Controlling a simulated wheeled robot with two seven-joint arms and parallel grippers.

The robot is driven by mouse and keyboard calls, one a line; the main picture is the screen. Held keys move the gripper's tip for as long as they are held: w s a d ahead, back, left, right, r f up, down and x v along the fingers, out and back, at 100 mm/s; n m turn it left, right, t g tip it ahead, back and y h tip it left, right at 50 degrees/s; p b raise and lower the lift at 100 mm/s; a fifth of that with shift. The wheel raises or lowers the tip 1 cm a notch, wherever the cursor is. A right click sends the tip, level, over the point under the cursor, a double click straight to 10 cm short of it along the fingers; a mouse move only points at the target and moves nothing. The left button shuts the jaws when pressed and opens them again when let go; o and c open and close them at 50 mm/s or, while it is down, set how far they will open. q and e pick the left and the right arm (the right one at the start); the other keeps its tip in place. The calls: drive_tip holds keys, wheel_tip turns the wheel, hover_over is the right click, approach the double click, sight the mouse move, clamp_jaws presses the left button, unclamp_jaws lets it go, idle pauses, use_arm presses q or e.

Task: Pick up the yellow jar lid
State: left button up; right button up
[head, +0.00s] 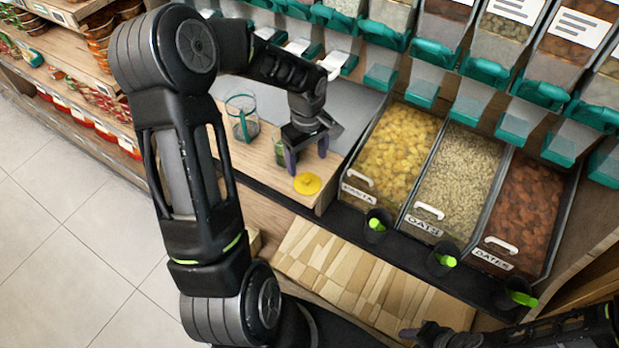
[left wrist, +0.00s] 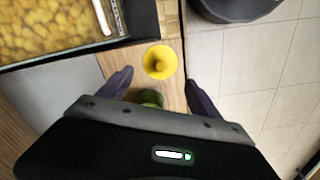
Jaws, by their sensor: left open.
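The yellow jar lid (head: 307,184) lies flat on the wooden counter near its front edge, its round knob up. In the left wrist view the lid (left wrist: 160,62) lies just beyond and between my fingertips. My left gripper (head: 307,161) is open and empty above the counter, just behind the lid in the head view; its two fingers also show in the left wrist view (left wrist: 158,79). A green glass jar (head: 281,152) stands partly hidden behind the left gripper. My right gripper (head: 428,334) shows only as a dark shape at the bottom edge, its jaws unclear.
A clear pitcher (head: 242,118) stands on the counter left of the gripper. A bin of pasta (head: 398,150) and other food bins stand to the right. Scoop holders (head: 376,224) line their front. Dispensers hang above the back. Tiled floor (head: 60,235) lies left.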

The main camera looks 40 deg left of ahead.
sight(307, 179)
use_arm(q)
drive_tip(key=shift+f, duration=1.3)
drive_tip(key=shift+f+p, duration=0.75)
drive_tip(key=shift+f, duration=1.9)
drive_tip(key=shift+s+d, duration=0.1)
drive_tip(key=shift+s, duration=0.1)
clamp_jaws()
